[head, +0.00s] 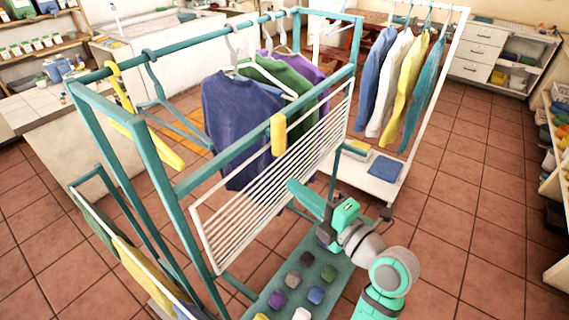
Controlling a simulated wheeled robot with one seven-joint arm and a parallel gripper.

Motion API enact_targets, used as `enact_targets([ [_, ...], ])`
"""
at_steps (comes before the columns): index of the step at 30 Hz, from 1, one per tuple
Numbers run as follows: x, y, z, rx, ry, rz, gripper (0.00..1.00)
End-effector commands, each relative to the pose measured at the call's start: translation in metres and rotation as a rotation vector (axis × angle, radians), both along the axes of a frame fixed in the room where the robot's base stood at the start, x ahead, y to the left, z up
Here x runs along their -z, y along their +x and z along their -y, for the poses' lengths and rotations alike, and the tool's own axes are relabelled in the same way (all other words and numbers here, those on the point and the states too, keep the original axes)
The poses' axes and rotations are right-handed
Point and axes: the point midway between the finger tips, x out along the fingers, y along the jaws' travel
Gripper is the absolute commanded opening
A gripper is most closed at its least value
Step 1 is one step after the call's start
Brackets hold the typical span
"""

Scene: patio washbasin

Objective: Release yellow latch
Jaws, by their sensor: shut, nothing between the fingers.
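The yellow latch (278,135) is an upright yellow piece on the teal upper rail of the drying rack, above a white slatted panel (270,180). The panel hangs upright along the near side of the rack, below the rail. My gripper (294,188) is low on the right of the rack, in front of the panel's lower part. Its teal fingers look shut and empty. They point up and left, below the latch and apart from it. Whether the fingers touch the panel, I cannot tell.
The teal rack frame (152,170) holds hanging shirts and hangers behind the panel. A teal base shelf (328,272) with several coloured lumps lies below my arm. A white clothes rack (458,70) stands behind. Tiled floor (470,220) is clear at right.

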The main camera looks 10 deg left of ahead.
Motion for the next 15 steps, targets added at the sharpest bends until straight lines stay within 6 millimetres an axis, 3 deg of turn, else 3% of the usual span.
enact_targets([
  [5,0.0,0.009,-0.014,-0.002,-0.001,-0.001,0.0],
  [15,0.0,0.046,-0.065,-0.004,0.001,-0.002,0.0],
])
